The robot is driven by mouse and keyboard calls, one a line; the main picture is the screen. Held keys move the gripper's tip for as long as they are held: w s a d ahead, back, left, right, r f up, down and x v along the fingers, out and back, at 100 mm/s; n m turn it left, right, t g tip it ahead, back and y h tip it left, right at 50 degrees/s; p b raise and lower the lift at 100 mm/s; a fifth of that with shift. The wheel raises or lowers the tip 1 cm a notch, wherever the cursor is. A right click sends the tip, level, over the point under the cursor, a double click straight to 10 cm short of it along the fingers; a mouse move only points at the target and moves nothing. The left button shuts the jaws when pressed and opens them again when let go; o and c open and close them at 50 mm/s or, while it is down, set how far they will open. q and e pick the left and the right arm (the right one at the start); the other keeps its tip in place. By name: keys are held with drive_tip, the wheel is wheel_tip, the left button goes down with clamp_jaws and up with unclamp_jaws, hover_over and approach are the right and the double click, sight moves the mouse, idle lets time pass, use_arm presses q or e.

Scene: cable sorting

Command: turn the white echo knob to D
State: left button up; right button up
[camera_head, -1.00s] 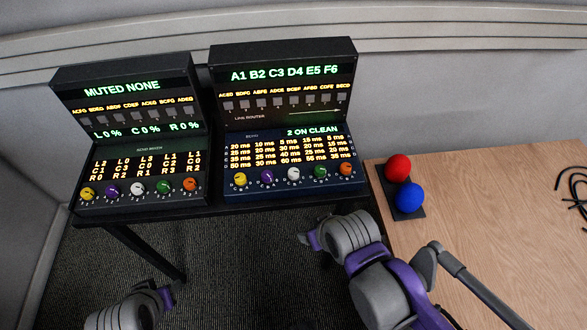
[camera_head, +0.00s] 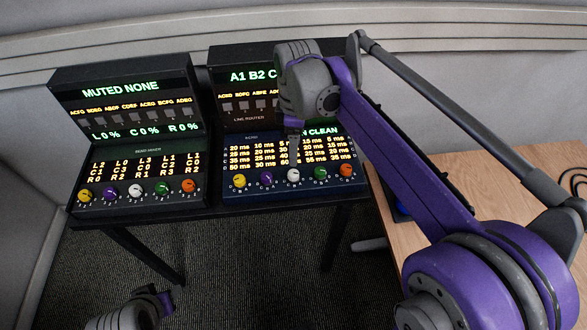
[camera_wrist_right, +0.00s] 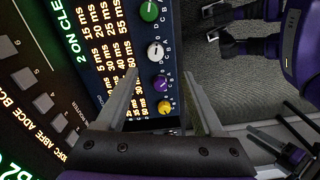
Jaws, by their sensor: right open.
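The white echo knob (camera_head: 293,175) is the middle one in the knob row of the right console (camera_head: 228,191). It also shows in the right wrist view (camera_wrist_right: 155,51), with small letters beside it; I cannot tell which letter it points to. My right gripper (camera_head: 292,154) is over the console's lit panel, just behind the white knob. In the wrist view its two fingers (camera_wrist_right: 163,82) are spread apart with nothing between them, and the knob is beyond the tips. My left gripper (camera_head: 165,298) is low at the left, away from the consoles; its fingers are unclear.
Purple (camera_head: 266,178) and green (camera_head: 320,174) knobs flank the white one closely. The left console (camera_head: 120,207) has its own white knob (camera_head: 135,189). My right arm covers part of the link router display (camera_head: 235,120). A wooden table (camera_head: 480,170) stands at right.

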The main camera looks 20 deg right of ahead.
sight(294, 173)
drive_tip(key=shift+n+g, duration=0.3)
drive_tip(key=shift+n, duration=0.3)
drive_tip(key=f, duration=0.7)
drive_tip(key=w+f, duration=0.1)
drive_tip(key=f, duration=0.2)
drive_tip(key=shift+f+b, duration=0.3)
drive_tip(key=shift+b, duration=0.1)
clamp_jaws()
